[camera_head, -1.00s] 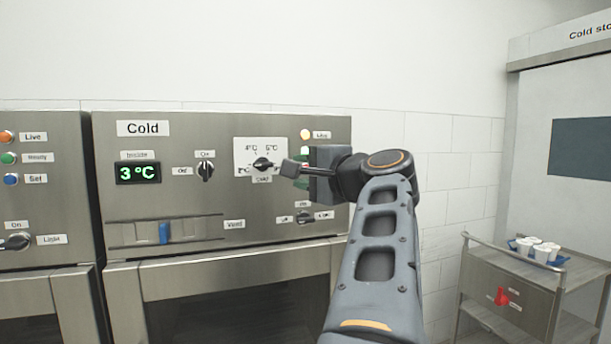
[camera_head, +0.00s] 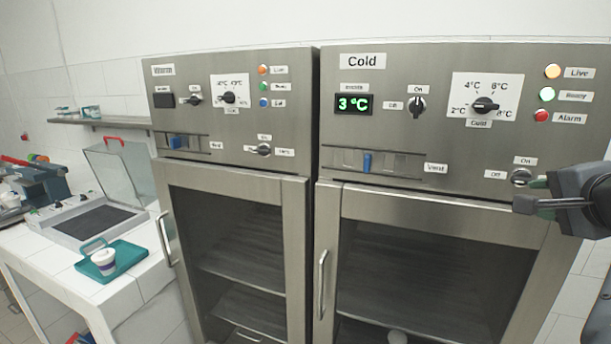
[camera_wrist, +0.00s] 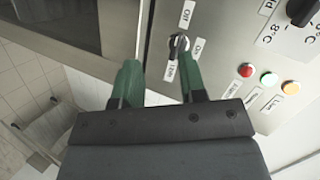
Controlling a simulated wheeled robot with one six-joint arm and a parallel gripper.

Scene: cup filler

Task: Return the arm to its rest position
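My gripper (camera_head: 525,194) reaches in from the right edge of the head view, in front of the lower right of the Cold cabinet's control panel (camera_head: 440,142). In the wrist view its two green fingers (camera_wrist: 158,75) stand apart with nothing held between them. Most of my arm is out of the head view.
The Warm cabinet (camera_head: 240,180) stands left of the Cold one, both doors shut with bar handles. The Cold display (camera_head: 354,104) reads 3 °C. A white counter at left holds a teal tray (camera_head: 125,255) with a cup (camera_head: 104,260) and a clear-lidded device (camera_head: 95,222).

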